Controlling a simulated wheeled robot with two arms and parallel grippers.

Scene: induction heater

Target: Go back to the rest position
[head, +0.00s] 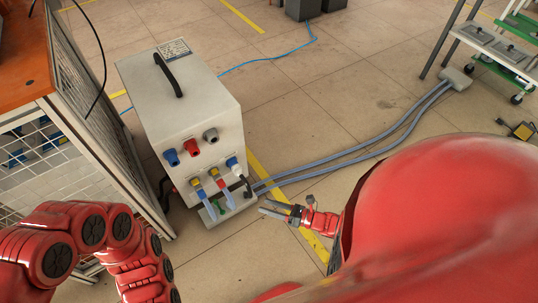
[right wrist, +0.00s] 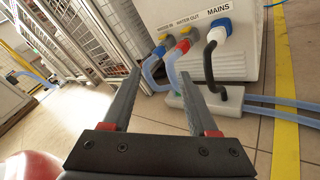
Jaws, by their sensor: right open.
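My right gripper (head: 275,210) is in the middle of the head view, low in front of the induction heater (head: 185,118). In the right wrist view its two fingers (right wrist: 162,85) are spread apart with nothing between them. The heater is a white box with a black handle; its lower connectors, labelled for water and mains, show ahead of the fingers in the right wrist view. My left arm shows at the lower left of the head view, but its gripper is not visible.
A wire-mesh cage with an orange top (head: 25,50) stands left of the heater. Grey hoses (head: 365,145) run across the floor to the right. A shelf rack (head: 500,48) stands at the upper right. A blue cable (head: 270,60) lies on open tiled floor behind the heater.

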